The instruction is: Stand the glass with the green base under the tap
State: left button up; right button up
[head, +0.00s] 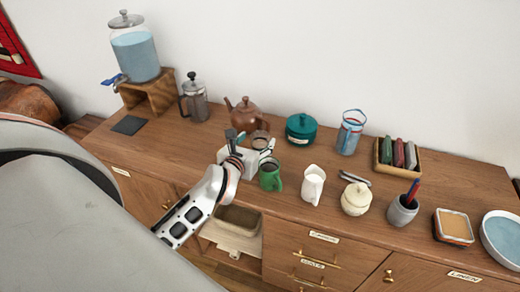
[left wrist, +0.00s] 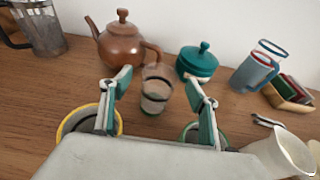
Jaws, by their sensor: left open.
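The clear glass with the green base (left wrist: 155,92) stands upright on the wooden cabinet top, in front of the brown teapot. In the head view the glass (head: 261,138) is partly hidden by my left gripper (head: 251,144). In the left wrist view my left gripper (left wrist: 158,84) is open and empty, with the glass ahead between its two fingers. I cannot tell whether a finger touches it. The tap (head: 113,80) is blue and sticks out from the water dispenser (head: 135,53) at the far left. A dark square mat (head: 128,125) lies below the tap. My right gripper is not in view.
The teapot (left wrist: 122,46) and teal pot (left wrist: 197,63) stand behind the glass. A yellow-rimmed cup (left wrist: 117,124) and green mug (head: 270,177) are close to the gripper. A French press (head: 194,98) stands between teapot and dispenser. The cabinet top around the mat is clear.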

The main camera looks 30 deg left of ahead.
aim_at(263, 133)
pick_arm(q)
jog(key=shift+x, duration=1.95)
jog(key=c, duration=1.5)
grip_shut()
jog(key=shift+r, duration=0.1)
